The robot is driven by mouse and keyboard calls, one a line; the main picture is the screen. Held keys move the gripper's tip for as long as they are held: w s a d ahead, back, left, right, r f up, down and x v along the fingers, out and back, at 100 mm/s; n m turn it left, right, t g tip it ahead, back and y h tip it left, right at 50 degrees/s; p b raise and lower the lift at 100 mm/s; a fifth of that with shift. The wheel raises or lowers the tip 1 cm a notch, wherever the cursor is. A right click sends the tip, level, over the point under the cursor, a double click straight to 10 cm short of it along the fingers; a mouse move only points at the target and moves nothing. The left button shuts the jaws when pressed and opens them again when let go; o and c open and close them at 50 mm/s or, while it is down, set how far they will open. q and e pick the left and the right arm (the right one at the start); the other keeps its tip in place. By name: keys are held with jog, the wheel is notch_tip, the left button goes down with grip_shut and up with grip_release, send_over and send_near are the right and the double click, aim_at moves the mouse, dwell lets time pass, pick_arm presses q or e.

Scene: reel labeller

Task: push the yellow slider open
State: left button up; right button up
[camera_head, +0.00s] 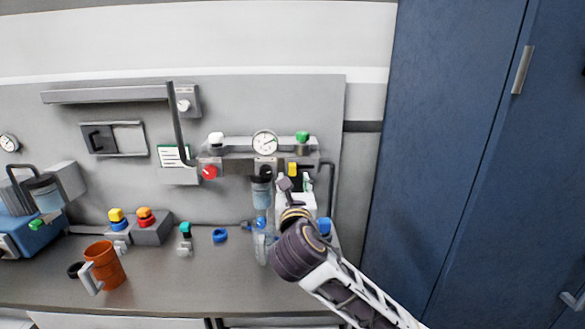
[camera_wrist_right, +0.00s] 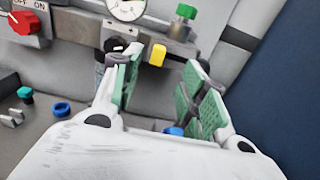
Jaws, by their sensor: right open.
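The yellow slider (camera_head: 292,168) is a small yellow block on the front of the grey panel unit, below the green knob and right of a black knob. It also shows in the right wrist view (camera_wrist_right: 157,55), between and beyond my fingertips. My right gripper (camera_head: 295,184) is just below and in front of it. In the right wrist view the green-padded fingers of this gripper (camera_wrist_right: 158,68) stand apart with nothing between them. I cannot tell whether a fingertip touches the slider. My left gripper is not in view.
A round gauge (camera_head: 264,143) and a red knob (camera_head: 209,172) are on the same unit. A clear bottle (camera_head: 262,240) stands left of my right wrist. An orange mug (camera_head: 105,265) is on the bench's left. A blue cabinet (camera_head: 450,130) stands at the right.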

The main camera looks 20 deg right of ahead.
aim_at(293, 166)
jog(key=x, duration=1)
jog(key=shift+w+d, duration=0.1)
jog(key=shift+w, duration=0.1)
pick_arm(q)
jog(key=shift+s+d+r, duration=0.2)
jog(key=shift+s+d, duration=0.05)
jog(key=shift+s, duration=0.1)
pick_arm(e)
jog(key=shift+w+d, duration=0.2)
jog(key=shift+w, duration=0.45)
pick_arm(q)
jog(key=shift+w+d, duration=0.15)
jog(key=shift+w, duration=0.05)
